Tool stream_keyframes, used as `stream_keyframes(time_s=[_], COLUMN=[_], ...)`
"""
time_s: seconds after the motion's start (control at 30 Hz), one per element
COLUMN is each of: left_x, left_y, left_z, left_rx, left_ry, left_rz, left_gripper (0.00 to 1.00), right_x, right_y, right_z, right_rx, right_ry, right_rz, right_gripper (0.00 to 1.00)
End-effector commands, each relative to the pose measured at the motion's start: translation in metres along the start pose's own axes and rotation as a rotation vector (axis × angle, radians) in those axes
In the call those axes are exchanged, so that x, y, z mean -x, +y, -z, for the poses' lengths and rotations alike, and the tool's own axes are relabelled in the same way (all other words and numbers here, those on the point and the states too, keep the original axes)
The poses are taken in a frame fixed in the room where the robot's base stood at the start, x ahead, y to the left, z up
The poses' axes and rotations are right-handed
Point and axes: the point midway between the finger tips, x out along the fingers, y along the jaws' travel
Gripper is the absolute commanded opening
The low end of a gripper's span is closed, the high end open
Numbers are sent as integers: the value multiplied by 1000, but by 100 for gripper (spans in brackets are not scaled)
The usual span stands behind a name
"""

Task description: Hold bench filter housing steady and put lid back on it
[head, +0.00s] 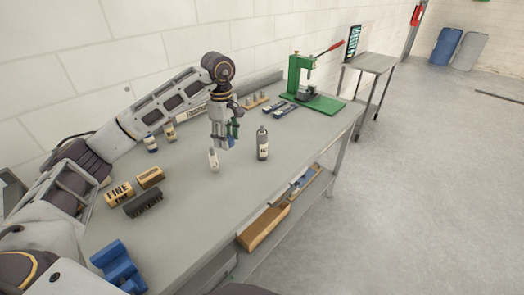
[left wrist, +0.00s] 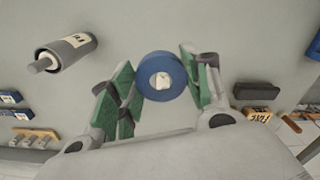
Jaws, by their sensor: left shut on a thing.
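My left gripper (head: 222,146) points down at the bench. In the left wrist view its green-padded fingers (left wrist: 160,88) stand on both sides of a round blue piece with a white centre (left wrist: 146,78) and are shut on it. In the head view a small white upright piece (head: 213,161) shows just below the fingertips; I cannot tell whether it is part of the same thing. I cannot tell housing from lid by sight. A grey labelled cylinder with a narrow tip (head: 262,146) stands to the right, also in the left wrist view (left wrist: 66,54). My right gripper is out of view.
The grey bench (head: 190,215) holds wooden blocks (head: 120,194), a black block (head: 143,203) and a blue fixture (head: 118,267) at left. Small bottles (head: 151,144) stand behind my arm. A green press (head: 305,85) stands at the far end. The bench front is clear.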

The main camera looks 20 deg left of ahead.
Motion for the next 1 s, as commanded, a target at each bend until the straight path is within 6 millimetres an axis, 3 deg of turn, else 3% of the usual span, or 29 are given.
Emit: stream_keyframes(time_s=[1.0], left_x=[-25], left_y=[3], left_z=[-29], left_rx=[-895], left_ry=[0], left_rz=[0], left_gripper=[35], right_x=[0], right_y=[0], right_z=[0], right_rx=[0], right_ry=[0], right_rz=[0], right_gripper=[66])
